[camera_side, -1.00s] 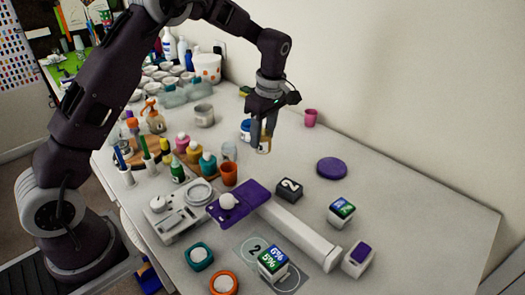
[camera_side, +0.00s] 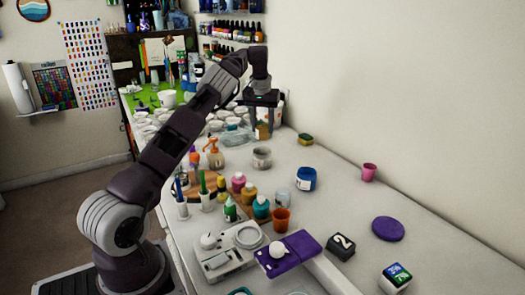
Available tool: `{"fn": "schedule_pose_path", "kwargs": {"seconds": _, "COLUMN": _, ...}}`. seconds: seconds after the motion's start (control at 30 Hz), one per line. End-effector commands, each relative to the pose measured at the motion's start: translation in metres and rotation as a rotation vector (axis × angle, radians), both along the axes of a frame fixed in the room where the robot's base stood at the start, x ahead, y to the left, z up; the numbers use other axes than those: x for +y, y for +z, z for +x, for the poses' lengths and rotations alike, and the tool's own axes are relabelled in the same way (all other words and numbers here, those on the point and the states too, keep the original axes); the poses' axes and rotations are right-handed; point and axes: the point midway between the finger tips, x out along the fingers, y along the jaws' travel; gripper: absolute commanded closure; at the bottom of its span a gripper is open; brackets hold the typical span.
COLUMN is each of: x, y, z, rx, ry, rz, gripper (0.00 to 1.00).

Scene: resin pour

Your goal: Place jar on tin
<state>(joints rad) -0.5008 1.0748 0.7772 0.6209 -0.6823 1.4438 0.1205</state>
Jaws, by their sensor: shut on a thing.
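My gripper (camera_side: 262,120) is at the back of the table, pointing down. It is shut on a small tan jar (camera_side: 263,132), which shows between and below the fingers; the fingers partly cover it. A grey round tin (camera_side: 262,157) stands on the table, nearer the camera and below the gripper in the picture. The jar looks apart from the tin. I cannot tell the jar's exact height above the table.
A blue jar (camera_side: 306,179) stands right of the grey tin. A sponge (camera_side: 305,139) and a pink cup (camera_side: 369,172) are near the wall. Several white cups crowd the back left. Bottles and an orange cup (camera_side: 281,220) stand in front. The table around the sponge is clear.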

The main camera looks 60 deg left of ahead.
Motion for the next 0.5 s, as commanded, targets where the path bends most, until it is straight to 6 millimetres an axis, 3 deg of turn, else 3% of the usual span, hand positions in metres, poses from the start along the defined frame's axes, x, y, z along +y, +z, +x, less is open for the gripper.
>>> {"fn": "schedule_pose_path", "kwargs": {"seconds": 0.27, "x": 0.001, "y": -0.043, "z": 0.000, "rx": 0.000, "ry": -0.016, "rz": -0.003, "gripper": 0.99}}
{"fn": "schedule_pose_path", "kwargs": {"seconds": 0.5, "x": 0.001, "y": -0.048, "z": 0.000, "rx": -0.002, "ry": -0.017, "rz": 0.000, "gripper": 0.99}}
